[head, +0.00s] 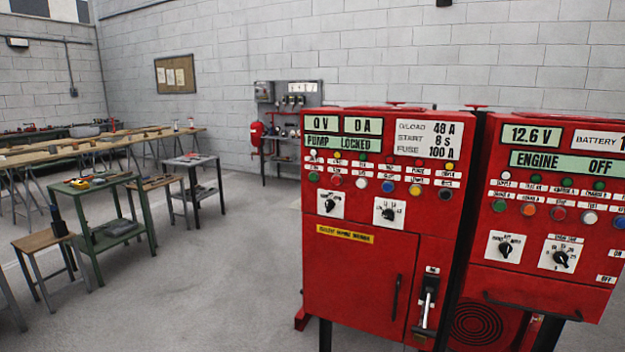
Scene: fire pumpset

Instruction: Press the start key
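Two red pump control cabinets stand side by side at the right. The left cabinet (345,275) has displays reading "0 V", "0 A" and "PUMP LOCKED" (337,143). Below is a row of round keys: green (314,177), red (337,180), white, blue (388,186), yellow and black. The right cabinet (478,250) shows "12.6 V" and "ENGINE OFF" (567,164). Its keys include green (499,206), orange (528,209), red (558,213), white and blue. The small key labels are too blurred to tell which is start. Neither gripper is in view.
A lever switch (427,302) and door handle (395,297) project from the left cabinet; a bar handle (530,307) projects from the right one. A green trolley (92,186), stool (42,240) and workbenches stand left. Floor (225,270) left of the cabinets is clear.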

